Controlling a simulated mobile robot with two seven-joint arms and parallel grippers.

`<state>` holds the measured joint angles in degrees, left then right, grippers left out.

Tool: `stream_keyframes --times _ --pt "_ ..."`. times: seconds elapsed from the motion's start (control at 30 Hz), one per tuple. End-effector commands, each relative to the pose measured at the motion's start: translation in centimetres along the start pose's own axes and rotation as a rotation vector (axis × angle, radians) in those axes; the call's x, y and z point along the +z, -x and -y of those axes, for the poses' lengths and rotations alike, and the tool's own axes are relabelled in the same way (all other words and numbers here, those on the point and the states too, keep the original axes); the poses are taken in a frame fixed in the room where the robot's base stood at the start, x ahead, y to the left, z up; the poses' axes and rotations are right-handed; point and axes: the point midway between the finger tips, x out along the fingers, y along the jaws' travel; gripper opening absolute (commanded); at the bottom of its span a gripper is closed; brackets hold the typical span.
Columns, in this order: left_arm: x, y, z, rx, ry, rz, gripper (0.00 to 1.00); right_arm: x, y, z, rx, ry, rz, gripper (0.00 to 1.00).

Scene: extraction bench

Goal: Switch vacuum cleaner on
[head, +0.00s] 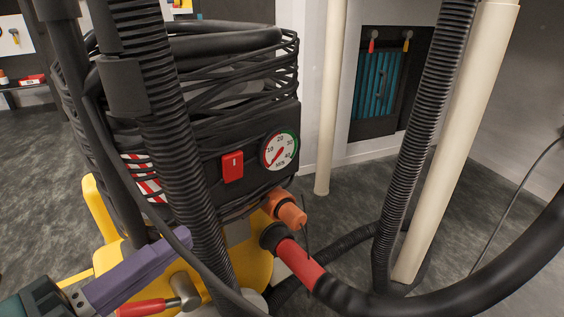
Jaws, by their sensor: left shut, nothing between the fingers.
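The vacuum cleaner (262,118) stands at centre left, a dark body wrapped in black cable on a yellow base (258,268). Whether the switch is on or off I cannot tell. My left gripper (182,240), purple-grey, comes in from the lower left. It is shut and empty, with its tip below and left of the switch, apart from it. A ribbed hose hides part of the vacuum's front near the tip. My right gripper is not in view.
A red-handled hammer (183,290) lies below my left gripper. An orange connector (290,211) and a red hose end (300,264) sit below the dial. Thick black hoses (425,110) and pale pipes (332,90) stand at right. Grey floor (335,220) shows between them.

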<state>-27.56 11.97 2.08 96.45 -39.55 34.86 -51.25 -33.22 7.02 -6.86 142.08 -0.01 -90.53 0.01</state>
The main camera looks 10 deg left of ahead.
Motion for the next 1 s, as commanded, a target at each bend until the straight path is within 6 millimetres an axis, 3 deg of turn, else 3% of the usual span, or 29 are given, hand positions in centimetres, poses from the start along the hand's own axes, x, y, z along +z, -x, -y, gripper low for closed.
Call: stream_keyframes --times 0.47,0.97,1.0 --pt "0.0 -0.8 -0.1 -0.003 -0.003 -0.001 0.0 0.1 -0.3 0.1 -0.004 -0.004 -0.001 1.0" --pt "0.0 -10.4 -0.1 -0.005 -0.004 -0.002 0.0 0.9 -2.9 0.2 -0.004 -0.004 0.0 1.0" --pt "0.9 -10.4 -0.3 0.0 -0.008 -0.001 0.0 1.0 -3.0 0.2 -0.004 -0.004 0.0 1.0"
